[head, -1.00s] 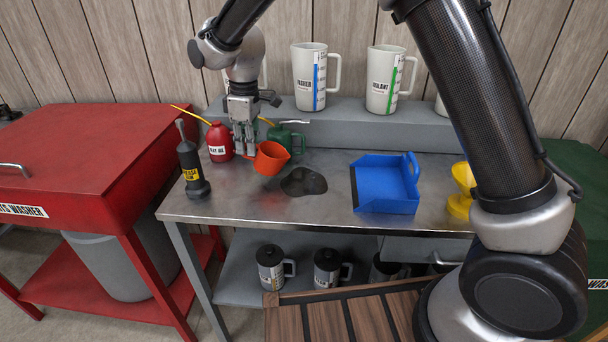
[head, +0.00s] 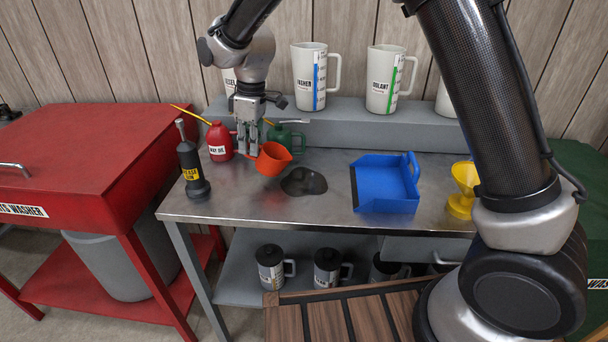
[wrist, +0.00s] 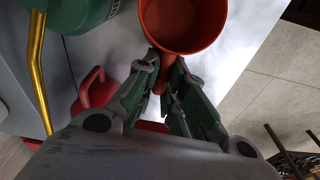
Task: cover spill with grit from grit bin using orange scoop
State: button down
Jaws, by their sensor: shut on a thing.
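The orange scoop (head: 271,159) is held above the steel bench, just left of the dark spill (head: 304,181). My gripper (head: 249,154) is shut on its handle. In the wrist view my gripper (wrist: 163,88) pinches the short handle, and the round cup of the scoop (wrist: 183,22) opens toward the camera. The part of the cup that shows looks empty. The spill is a dark, flat, irregular patch on the bench top, with no grit seen on it. I cannot make out the grit bin for certain in these views.
A red oil can (head: 219,142), a green can (head: 285,138) and a black bottle (head: 193,170) stand near my gripper. A blue dustpan (head: 385,184) and yellow funnel (head: 463,190) stand to the right. White jugs (head: 316,77) line the back shelf. A red parts washer (head: 90,150) is left.

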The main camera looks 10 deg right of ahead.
aim_at(264, 146)
jog(key=shift+s+d+y, duration=0.15)
jog(key=shift+d+y, duration=0.25)
jog(key=shift+d, duration=0.1)
dwell(0.8)
jog(key=shift+s+d+r+t+y, duration=0.2)
jog(key=shift+d+r+y, duration=0.2)
jog(key=shift+d, duration=0.15)
jog(key=shift+s+d+r+t+y, duration=0.1)
jog(key=shift+d+r+t+y, duration=0.1)
jog(key=shift+d+r+y, duration=0.3)
dwell(1.4)
jog(key=shift+s+d+f+y, duration=0.15)
jog(key=shift+d+y, duration=0.55)
jog(key=shift+d, duration=0.05)
dwell(0.8)
jog(key=shift+s+d+r+t+y+p, duration=0.2)
jog(key=shift+d+r+t+y+p, duration=0.3)
jog(key=shift+y, duration=0.3)
dwell(1.2)
jog(key=shift+w+a+f+g+h, duration=0.1)
jog(key=shift+a+f+g+h, duration=0.15)
jog(key=shift+a+h, duration=0.35)
jog(key=shift+w+a+f+g+h, duration=0.15)
jog(key=shift+a+f+h, duration=0.15)
jog(key=shift+a+h, duration=0.25)
jog(key=shift+d+h, duration=0.2)
jog(key=shift+h, duration=0.05)
jog(key=shift+w+a+r, duration=0.1)
jog(key=shift+a, duration=0.05)
